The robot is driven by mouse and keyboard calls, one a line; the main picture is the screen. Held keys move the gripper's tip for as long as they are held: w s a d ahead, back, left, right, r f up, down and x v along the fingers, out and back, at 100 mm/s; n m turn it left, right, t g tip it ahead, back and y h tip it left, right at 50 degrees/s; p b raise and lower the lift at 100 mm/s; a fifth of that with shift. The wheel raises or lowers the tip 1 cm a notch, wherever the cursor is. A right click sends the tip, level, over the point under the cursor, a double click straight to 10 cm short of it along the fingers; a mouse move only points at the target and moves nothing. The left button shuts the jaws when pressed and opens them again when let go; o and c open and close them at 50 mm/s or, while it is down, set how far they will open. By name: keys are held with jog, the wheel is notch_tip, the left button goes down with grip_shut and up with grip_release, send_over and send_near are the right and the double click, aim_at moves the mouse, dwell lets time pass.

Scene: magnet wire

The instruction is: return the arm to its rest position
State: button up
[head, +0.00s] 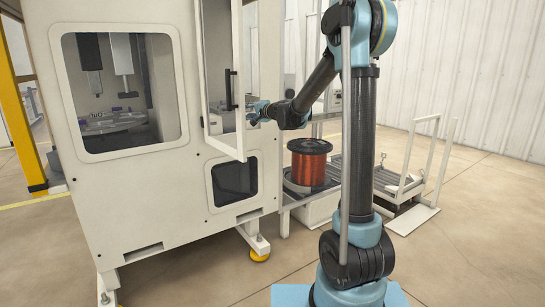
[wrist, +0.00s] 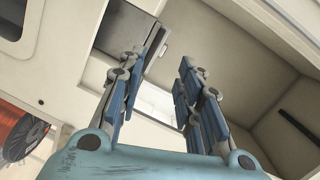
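My arm (head: 360,140) stands at the right of the head view and reaches left toward the white machine. My gripper (head: 256,115) is at the machine's open door, just right of the door frame in the picture; part of it is hidden or too small to make out there. In the wrist view my gripper (wrist: 158,85) has its blue-padded fingers spread apart, with nothing between them. Pale machine panels show behind the fingers.
The white machine (head: 130,200) has an open windowed door (head: 222,135) close to my gripper. A spool of copper wire (head: 308,168) stands on a low stand below my forearm; it also shows in the wrist view (wrist: 25,138). A pallet cart (head: 400,185) stands behind my arm.

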jog(key=s+d+f+n+g+h, duration=0.1)
jog(key=s+d+f+n, duration=0.15)
jog(key=s, duration=0.45)
jog(key=s+d+f+n+g+h, duration=0.1)
jog(key=s+d+g, duration=0.1)
jog(key=s+d, duration=0.35)
jog(key=s+d+f+n+g, duration=0.1)
jog(key=s+d+f+n, duration=0.1)
jog(key=s, duration=0.6)
jog(key=s+d+f+g+h, duration=0.2)
jog(key=s+d+f, duration=0.4)
jog(key=s, duration=0.4)
jog(key=s+d+f+n+g+h, duration=0.1)
jog(key=s+d+f+g+h, duration=0.1)
jog(key=s+d+f+h, duration=0.2)
jog(key=s+d+f+g+h, duration=0.2)
jog(key=s+d+f, duration=0.8)
jog(key=s, duration=0.8)
jog(key=shift+d+h, duration=0.4)
jog(key=shift+d, duration=0.3)
jog(key=shift+f+n, duration=0.1)
jog(key=shift+n, duration=0.15)
jog(key=shift+w+f, duration=0.2)
jog(key=shift+w, duration=0.15)
